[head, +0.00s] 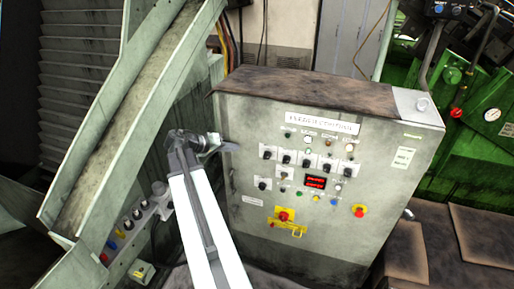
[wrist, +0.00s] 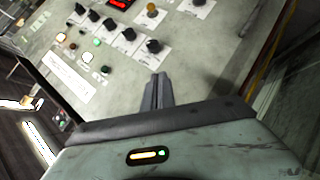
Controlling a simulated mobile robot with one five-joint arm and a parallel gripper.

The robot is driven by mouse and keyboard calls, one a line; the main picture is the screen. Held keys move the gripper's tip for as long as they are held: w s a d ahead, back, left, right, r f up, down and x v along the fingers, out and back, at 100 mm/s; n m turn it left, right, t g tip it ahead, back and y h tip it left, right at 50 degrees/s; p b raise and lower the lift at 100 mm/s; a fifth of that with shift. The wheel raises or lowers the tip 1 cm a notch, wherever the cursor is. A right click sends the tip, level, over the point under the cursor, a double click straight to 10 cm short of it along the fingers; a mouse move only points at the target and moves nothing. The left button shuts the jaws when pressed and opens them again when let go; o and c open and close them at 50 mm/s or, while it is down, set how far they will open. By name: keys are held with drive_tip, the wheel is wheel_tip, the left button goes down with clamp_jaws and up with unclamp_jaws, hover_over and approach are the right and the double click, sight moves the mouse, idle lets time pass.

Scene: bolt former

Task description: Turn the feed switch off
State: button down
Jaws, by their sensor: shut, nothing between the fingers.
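The feed switch is probably one of several black rotary switches on the grey control cabinet (head: 240,120); the labels are too small to read. The leftmost switch of the upper row (head: 267,152) is closest to my gripper (head: 225,146), which is at the panel's left edge. In the wrist view that switch (wrist: 153,46) sits just beyond my shut, empty fingertips (wrist: 160,78), with a gap between. Another black switch (head: 262,184) is below it on the panel. Whether any switch is on or off cannot be told.
A sloping metal chute (head: 125,110) stands left of my arm. Green machinery (head: 470,150) is at the right.

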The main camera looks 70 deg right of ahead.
sight(267, 156)
drive_tip(key=shift+s+a+f+b+x, duration=0.3)
drive_tip(key=shift+b+x, duration=1.05)
drive_tip(key=shift+x, duration=0.8)
drive_tip(key=shift+s+a+f+b+x, duration=0.15)
drive_tip(key=shift+a+f+b+x, duration=0.2)
drive_tip(key=shift+b+x, duration=1.4)
drive_tip(key=shift+s+a+f+b+x, duration=0.3)
drive_tip(key=shift+b+x, duration=0.6)
drive_tip(key=shift+x, duration=1.6)
drive_tip(key=shift+r, duration=0.1)
